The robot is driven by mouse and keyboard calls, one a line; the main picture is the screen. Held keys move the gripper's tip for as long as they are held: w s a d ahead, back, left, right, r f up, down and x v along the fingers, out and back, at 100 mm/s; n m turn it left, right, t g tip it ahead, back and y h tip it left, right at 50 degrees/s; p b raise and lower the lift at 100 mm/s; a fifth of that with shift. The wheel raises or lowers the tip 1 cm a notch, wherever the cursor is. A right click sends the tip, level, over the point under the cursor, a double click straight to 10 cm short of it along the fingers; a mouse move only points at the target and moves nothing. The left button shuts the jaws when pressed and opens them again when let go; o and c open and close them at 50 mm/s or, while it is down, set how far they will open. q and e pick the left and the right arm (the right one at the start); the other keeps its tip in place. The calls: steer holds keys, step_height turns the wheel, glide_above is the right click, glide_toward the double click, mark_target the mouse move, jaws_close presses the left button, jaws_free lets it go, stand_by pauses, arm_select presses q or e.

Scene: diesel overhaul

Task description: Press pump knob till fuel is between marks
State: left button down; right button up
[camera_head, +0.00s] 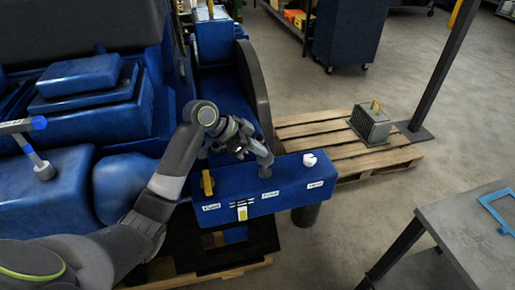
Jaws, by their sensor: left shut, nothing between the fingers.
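A long blue box (290,190) on the engine's front carries a yellow handle (207,183) at its left end, a grey knob-like post (265,168) near the middle and a white knob (309,159) on the right. Its front face has a small upright gauge (242,212) with yellow in it and dark marks at its upper part; the exact level against the marks is too small to read. My left gripper (241,153) is shut and empty, just left of the grey post and above the box; I cannot tell whether they touch. My right gripper is out of view.
The large blue engine (125,180) fills the left side. A wooden pallet (340,142) with a grey yellow-handled block (371,124) lies behind the box. A grey table (470,225) holding a blue frame stands at the right. Open floor lies between.

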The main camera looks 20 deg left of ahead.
mark_target(258, 160)
arm_select(q)
steer(key=shift+f, duration=0.15)
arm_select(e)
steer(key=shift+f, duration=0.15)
